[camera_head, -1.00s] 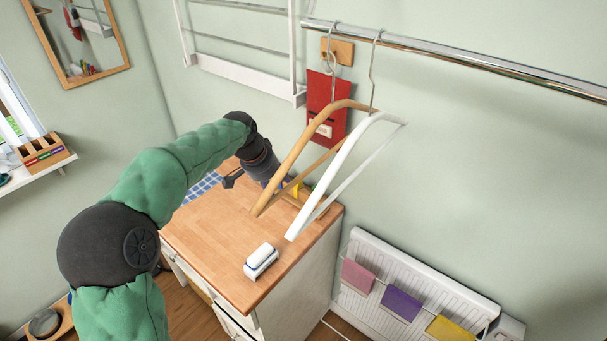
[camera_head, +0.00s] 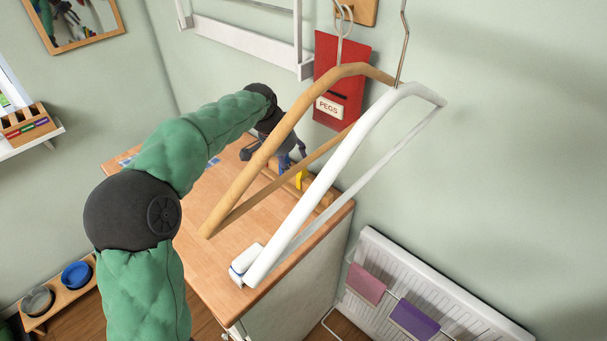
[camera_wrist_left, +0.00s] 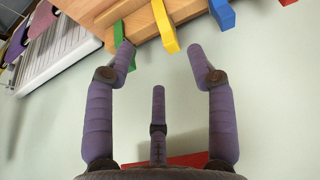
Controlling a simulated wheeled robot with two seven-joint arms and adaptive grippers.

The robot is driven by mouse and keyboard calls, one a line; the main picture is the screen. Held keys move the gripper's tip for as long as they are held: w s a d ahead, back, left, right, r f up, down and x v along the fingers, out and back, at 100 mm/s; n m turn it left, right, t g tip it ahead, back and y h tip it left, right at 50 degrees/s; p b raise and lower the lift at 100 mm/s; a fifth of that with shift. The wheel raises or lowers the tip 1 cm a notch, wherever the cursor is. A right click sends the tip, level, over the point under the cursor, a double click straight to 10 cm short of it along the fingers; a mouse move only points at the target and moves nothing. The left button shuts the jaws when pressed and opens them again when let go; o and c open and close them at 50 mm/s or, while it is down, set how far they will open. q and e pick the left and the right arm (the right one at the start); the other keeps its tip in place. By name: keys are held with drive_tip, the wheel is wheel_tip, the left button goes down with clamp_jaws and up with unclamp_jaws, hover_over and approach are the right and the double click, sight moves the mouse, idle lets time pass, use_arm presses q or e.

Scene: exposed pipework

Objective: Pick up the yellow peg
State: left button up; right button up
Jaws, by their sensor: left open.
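The yellow peg (camera_wrist_left: 165,26) sticks out from a wooden strip (camera_wrist_left: 140,24) in the left wrist view, between a green peg (camera_wrist_left: 119,36) and a blue peg (camera_wrist_left: 222,14). It also shows in the head view (camera_head: 300,179), partly behind the wooden hanger. My left gripper (camera_wrist_left: 162,52) is open and empty, its fingers spread to either side of the yellow peg's line, with the peg just beyond the fingertips. One fingertip overlaps the green peg in the picture; I cannot tell whether they touch. In the head view the left gripper (camera_head: 276,150) is over the counter's back part.
A wooden hanger (camera_head: 262,150) and a white hanger (camera_head: 335,165) hang in front of the counter (camera_head: 200,215). A red pouch marked PEGS (camera_head: 330,75) hangs on the wall. A white block (camera_head: 243,262) lies near the front. A red peg (camera_wrist_left: 287,2) is at the wrist view's edge.

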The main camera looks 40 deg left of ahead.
use_arm(q)
drive_tip(key=b, duration=0.1)
approach(302, 179)
drive_tip(key=shift+w+f, duration=0.8)
drive_tip(key=shift+f, duration=0.2)
drive_tip(key=b+x, duration=0.1)
drive_tip(key=x, duration=0.1)
drive_tip(key=w+b+x, duration=0.1)
drive_tip(key=x, duration=0.2)
drive_tip(key=shift+r, duration=0.15)
drive_tip(key=c, duration=0.9)
